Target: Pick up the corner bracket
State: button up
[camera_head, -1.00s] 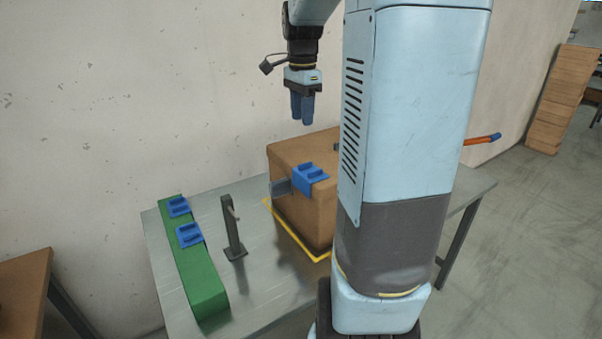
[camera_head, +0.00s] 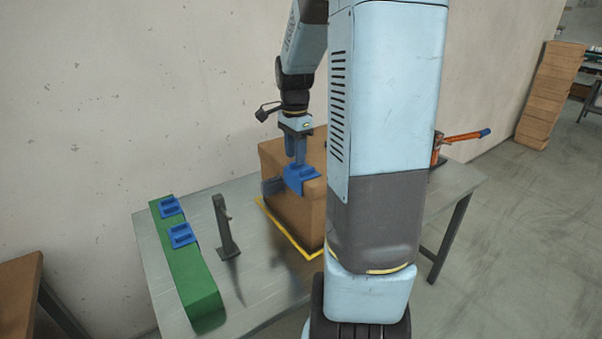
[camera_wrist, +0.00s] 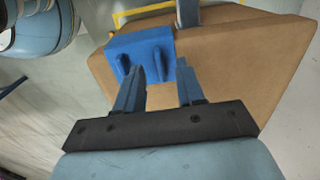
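A blue corner bracket (camera_head: 301,179) sits on the top edge of a brown cardboard box, with raised ribs on its upper face. The wrist view shows this bracket (camera_wrist: 140,47) just beyond my fingers. My gripper (camera_head: 297,163) points down right above it. In the wrist view my gripper (camera_wrist: 161,68) has its two fingers apart with nothing clear between them. The left finger overlaps the bracket and the right one is near its right edge; I cannot tell whether they touch it. Two more blue brackets (camera_head: 171,206) (camera_head: 182,235) lie on a green strip.
The box (camera_head: 291,213) stands inside a yellow outline (camera_head: 281,231) on a metal table (camera_head: 256,284). A dark upright post (camera_head: 224,226) stands between the green strip (camera_head: 202,291) and box. An orange-handled tool (camera_head: 460,138) is at right.

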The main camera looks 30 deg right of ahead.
jog(key=shift+f, duration=1.1)
jog(key=shift+c, duration=0.4)
grip_shut()
